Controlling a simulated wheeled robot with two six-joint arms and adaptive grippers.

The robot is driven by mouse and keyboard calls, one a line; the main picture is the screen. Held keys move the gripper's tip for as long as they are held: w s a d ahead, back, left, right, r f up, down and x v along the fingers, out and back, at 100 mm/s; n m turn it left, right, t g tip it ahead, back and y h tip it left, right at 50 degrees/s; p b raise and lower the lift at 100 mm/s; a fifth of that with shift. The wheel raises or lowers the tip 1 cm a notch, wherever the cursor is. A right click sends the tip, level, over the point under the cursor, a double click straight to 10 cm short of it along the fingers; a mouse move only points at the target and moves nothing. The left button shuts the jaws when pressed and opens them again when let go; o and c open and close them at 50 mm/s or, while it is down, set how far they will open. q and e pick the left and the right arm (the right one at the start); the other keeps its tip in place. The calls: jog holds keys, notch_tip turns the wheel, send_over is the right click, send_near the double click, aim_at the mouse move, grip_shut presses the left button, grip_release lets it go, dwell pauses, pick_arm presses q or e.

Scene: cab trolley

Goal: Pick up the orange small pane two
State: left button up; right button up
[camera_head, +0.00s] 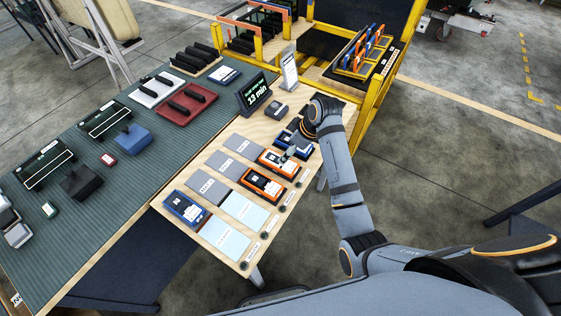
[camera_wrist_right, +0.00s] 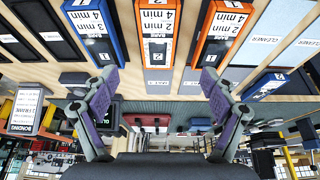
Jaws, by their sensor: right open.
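My right gripper (camera_wrist_right: 160,80) is open and empty, facing the orange panes. In the head view the right gripper (camera_head: 292,151) is close to the farther orange pane, and contact cannot be told. My left gripper is not in view.
A blue pane (camera_wrist_right: 92,30) lies left of the orange ones, and another blue pane (camera_head: 186,208) lies at the board's near left. Light-blue cleaner pads (camera_head: 225,236) and grey pads lie around. A timer display (camera_head: 256,95) and a yellow rack (camera_head: 372,90) stand behind.

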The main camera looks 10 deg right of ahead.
send_over(285, 164)
notch_tip(285, 164, down, 4)
jog(key=shift+s+f, duration=0.1)
jog(key=shift+w+a+f+p, duration=0.2)
jog(key=shift+f+p, duration=0.2)
jog(key=shift+f, duration=0.2)
jog(key=x, duration=0.4)
jog(key=shift+d+p, duration=0.15)
jog(key=shift+p, duration=0.2)
jog(key=shift+w+f, duration=0.1)
jog(key=shift+f, duration=0.35)
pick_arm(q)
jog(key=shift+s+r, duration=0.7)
pick_arm(e)
jog(key=shift+r, duration=0.1)
jog(key=c, duration=1.4)
